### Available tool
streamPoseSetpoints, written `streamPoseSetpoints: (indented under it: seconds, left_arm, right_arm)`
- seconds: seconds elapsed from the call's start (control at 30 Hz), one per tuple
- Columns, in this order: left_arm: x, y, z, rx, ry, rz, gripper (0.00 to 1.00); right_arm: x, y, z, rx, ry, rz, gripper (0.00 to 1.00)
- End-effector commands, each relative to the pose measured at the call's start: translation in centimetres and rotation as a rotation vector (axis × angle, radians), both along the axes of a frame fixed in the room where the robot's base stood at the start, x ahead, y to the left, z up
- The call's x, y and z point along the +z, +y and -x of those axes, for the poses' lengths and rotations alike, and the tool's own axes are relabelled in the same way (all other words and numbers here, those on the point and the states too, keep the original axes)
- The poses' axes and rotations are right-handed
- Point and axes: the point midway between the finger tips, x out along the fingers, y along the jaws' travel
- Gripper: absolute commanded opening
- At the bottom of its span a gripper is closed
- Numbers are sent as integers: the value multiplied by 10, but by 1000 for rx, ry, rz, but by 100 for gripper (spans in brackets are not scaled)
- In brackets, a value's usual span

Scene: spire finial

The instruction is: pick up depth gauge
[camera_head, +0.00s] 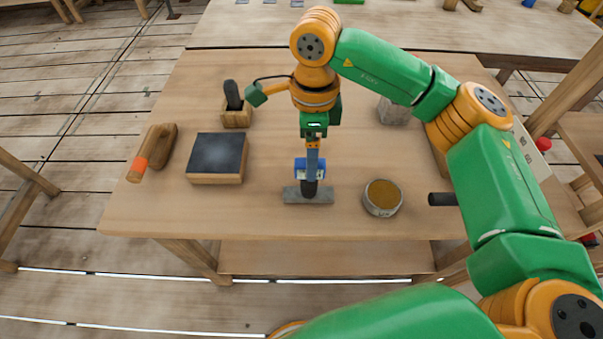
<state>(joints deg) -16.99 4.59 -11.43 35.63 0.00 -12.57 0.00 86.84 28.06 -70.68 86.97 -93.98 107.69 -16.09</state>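The depth gauge appears to be the item at the middle of the table's front edge, with a flat grey bar (291,195) on the tabletop. A blue part with a pale display-like face is just above the bar. My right gripper (310,187) points straight down over it, with its narrow dark end in front of the bar. The fingers overlap in this view, so I cannot tell whether they are apart or closed on the gauge. The gripper hides part of the gauge. My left gripper is not in view.
Left of the gauge lie a dark-topped wooden block (216,153), a mallet with an orange band (155,150) and a wooden holder (237,116) with a dark tool. Right are a round tin (382,197), a dark handle (442,199) and a grey jar (390,112). The front-left tabletop is clear.

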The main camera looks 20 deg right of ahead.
Motion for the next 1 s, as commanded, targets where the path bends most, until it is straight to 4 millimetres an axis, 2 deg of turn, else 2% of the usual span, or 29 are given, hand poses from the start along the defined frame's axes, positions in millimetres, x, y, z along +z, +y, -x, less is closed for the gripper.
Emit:
streamPoseSetpoints:
  seconds: [0.03, 0.1, 0.27, 0.43, 0.53, 0.77, 0.87, 1.0]
  left_arm:
    - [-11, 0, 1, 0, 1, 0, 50]
    - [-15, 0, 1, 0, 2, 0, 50]
    - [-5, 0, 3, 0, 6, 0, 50]
    - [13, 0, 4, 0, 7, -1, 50]
    - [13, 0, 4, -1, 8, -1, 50]
    - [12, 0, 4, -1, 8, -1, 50]
    - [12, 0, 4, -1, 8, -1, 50]
    - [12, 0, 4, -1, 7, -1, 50]
  right_arm:
    - [-11, 0, 0, 0, 0, 0, 80]
    - [-16, 0, 0, 0, 0, 0, 80]
    - [-29, 0, 2, 0, 6, 1, 80]
    - [-59, 4, 9, 3, 6, 0, 80]
    - [-77, 4, 8, 0, 5, 0, 80]
    - [-84, 4, 7, 1, 1, -1, 80]
    - [-84, 4, 7, 1, 1, -1, 58]
    - [-83, 4, 7, 1, 1, -1, 21]
